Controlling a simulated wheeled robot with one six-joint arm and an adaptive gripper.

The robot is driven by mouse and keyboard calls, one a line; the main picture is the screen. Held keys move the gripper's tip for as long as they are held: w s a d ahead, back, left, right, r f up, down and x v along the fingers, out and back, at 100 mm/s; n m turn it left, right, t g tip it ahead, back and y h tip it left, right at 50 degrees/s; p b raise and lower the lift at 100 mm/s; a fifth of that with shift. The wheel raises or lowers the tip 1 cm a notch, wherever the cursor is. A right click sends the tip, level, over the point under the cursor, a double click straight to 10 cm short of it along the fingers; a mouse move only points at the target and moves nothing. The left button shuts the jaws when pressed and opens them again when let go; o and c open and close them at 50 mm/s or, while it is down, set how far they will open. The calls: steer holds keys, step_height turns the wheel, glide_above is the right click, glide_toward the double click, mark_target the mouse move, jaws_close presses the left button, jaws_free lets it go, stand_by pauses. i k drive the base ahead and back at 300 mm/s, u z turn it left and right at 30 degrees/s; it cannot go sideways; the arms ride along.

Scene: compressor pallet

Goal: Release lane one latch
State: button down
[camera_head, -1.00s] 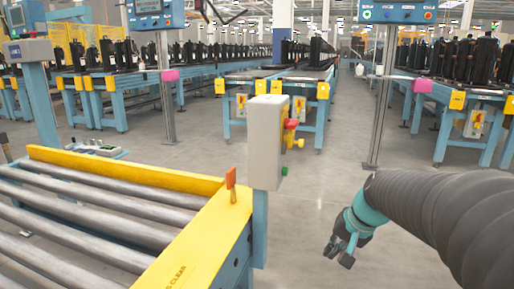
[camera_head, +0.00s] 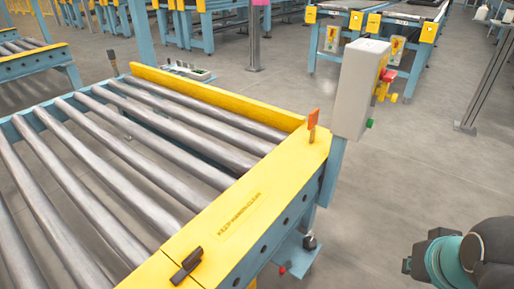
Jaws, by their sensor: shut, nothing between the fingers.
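The roller lane (camera_head: 150,140) has steel rollers and a yellow end rail (camera_head: 240,205) marked "KEEP HANDS CLEAR". A small orange lever (camera_head: 312,124) stands upright at the rail's far corner. A dark latch-like handle (camera_head: 186,265) lies on the rail's near part. No lane number is readable, so I cannot tell which of these is the lane one latch. My gripper (camera_head: 409,264) shows as a small dark part beyond my teal wrist at the lower right. It is shut and empty, apart from the rail and to its right; its fingertips are not clear.
A grey control box (camera_head: 361,88) with red, yellow and green fittings stands at the lane's far corner. A small bracket (camera_head: 295,256) with a red tip juts out under the rail. The floor (camera_head: 400,185) right of the lane is open. More conveyors stand behind.

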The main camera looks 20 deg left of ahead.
mark_target(194, 259)
steer(key=u, duration=3.25)
steer(key=k, duration=0.6)
steer(key=z, duration=1.4)
